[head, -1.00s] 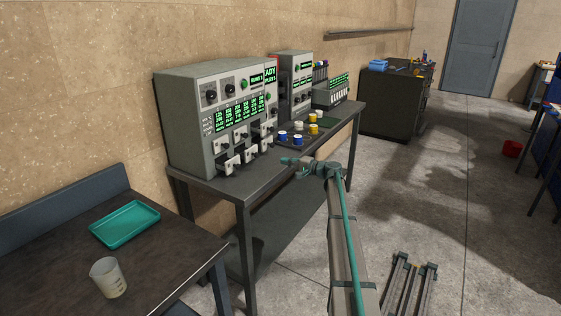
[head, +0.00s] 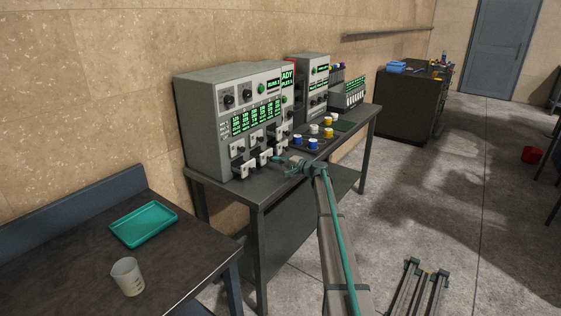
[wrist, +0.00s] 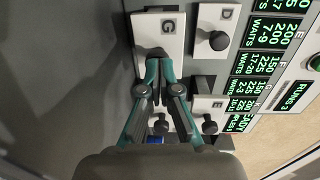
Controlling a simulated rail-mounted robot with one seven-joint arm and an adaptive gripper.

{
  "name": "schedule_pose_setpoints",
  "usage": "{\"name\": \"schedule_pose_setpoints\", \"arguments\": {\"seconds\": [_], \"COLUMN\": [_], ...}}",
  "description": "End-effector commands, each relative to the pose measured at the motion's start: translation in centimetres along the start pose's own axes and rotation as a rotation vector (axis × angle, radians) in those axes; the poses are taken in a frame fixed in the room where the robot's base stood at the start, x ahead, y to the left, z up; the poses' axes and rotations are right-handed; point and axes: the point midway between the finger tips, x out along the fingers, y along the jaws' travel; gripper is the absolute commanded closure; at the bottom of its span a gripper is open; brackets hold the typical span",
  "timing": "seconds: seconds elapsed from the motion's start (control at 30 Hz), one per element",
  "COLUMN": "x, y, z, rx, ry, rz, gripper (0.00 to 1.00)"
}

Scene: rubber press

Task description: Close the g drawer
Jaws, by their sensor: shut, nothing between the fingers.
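The g drawer has a white front marked G (wrist: 172,38) and a dark knob, at the top of the wrist view. It stands out from the grey machine's panel. In the head view it appears to be the leftmost lower drawer (head: 243,171). My gripper (wrist: 160,63) is shut and empty, with its fingertips right by the G knob and partly hiding it. I cannot tell if they touch. In the head view my gripper (head: 282,161) is in front of the machine's lower drawer row.
The D drawer (wrist: 208,22) and E drawer (wrist: 218,104) are beside G. The grey machine (head: 205,120) stands on a dark table. Blue, yellow and white pots (head: 313,143) stand to the right. A teal tray (head: 144,224) and a beaker (head: 127,277) are on the left table.

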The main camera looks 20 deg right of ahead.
Motion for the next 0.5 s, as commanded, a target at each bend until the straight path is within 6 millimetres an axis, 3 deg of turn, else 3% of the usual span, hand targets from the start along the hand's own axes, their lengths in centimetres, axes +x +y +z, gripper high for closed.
{"name": "schedule_pose_setpoints", "arguments": {"seconds": [0.27, 0.5], "x": [0.1, 3.0], "y": [0.1, 0.4], "z": [0.0, -0.1], "rx": [0.0, -0.003], "ry": [0.0, -0.002], "rz": [0.0, 0.0], "gripper": [1.0, 1.0]}}
